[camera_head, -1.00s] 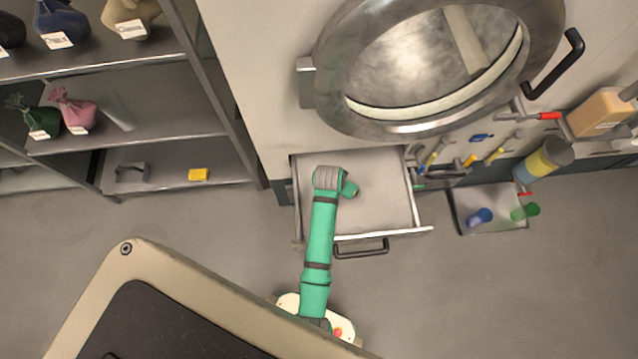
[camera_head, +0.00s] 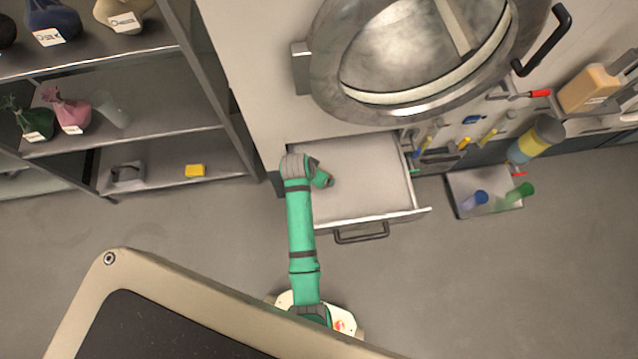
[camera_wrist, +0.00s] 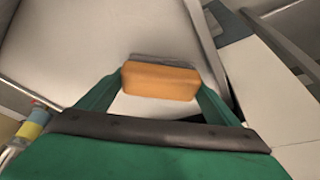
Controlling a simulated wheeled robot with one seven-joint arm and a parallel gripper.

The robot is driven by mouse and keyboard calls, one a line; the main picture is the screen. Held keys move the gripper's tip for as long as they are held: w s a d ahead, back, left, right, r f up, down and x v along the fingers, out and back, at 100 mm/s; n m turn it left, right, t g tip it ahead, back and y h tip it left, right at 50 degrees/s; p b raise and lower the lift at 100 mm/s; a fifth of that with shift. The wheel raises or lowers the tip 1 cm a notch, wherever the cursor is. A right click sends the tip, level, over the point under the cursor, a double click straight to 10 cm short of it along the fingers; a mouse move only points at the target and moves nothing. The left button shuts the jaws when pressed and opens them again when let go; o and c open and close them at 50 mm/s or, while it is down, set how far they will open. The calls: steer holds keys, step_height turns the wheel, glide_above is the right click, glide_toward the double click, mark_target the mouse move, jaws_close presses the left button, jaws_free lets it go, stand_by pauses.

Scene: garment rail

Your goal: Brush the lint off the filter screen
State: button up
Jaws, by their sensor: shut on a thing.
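An open drawer (camera_head: 372,217) juts out below the round door, with a pale flat panel (camera_head: 365,175) inside that looks like the filter screen. No lint can be made out on it. My gripper (camera_wrist: 160,84) is shut on an orange block with a grey edge, which looks like the brush (camera_wrist: 160,80). The brush's bristle side is hidden. In the head view my wrist is over the drawer's left side, and the brush is hidden there. The pale panel also fills much of the wrist view (camera_wrist: 95,35); contact with the brush cannot be told.
A shelf unit (camera_head: 130,135) with tagged bags and a yellow block (camera_head: 195,170) stands left. Right of the drawer are hanging tools (camera_head: 465,143), a tray (camera_head: 487,207) with blue and green items, and a yellow-banded cylinder (camera_head: 535,139).

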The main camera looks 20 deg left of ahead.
steer(key=shift+w+r, duration=0.2)
steer(key=shift+r, duration=3.55)
steer(key=shift+w+d, duration=0.1)
steer(key=shift+w, duration=0.1)
